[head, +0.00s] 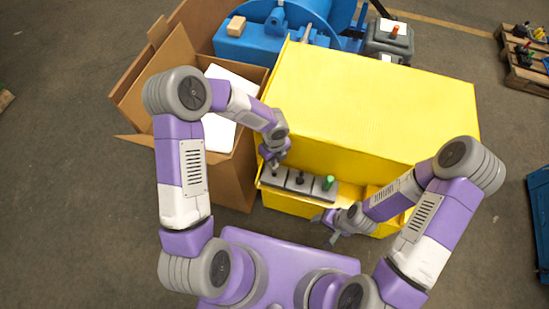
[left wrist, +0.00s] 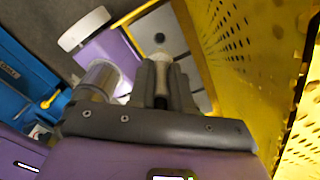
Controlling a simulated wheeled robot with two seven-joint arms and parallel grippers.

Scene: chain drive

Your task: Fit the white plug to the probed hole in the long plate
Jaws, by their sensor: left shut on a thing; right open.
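The long grey plate (head: 312,187) lies on the yellow housing's front ledge. A green plug (head: 328,182) stands near its right end, and a dark round spot (head: 300,179) shows near its middle. My left gripper (head: 273,162) is over the plate's left end, pointing down. In the left wrist view its fingers (left wrist: 160,72) are shut on a small pale piece (left wrist: 160,57), seemingly the white plug. The fingers hide most of it, and I cannot tell whether it touches the plate or a hole. A dark spot (left wrist: 159,38) shows on the plate beyond. My right gripper (head: 328,226) is open and empty, right of the plate's front.
The yellow housing (head: 370,100) rises behind the plate. An open cardboard box (head: 235,180) with white sheets (head: 228,85) stands close on the left. Blue machinery (head: 285,20) is at the back. Bare floor lies at far left.

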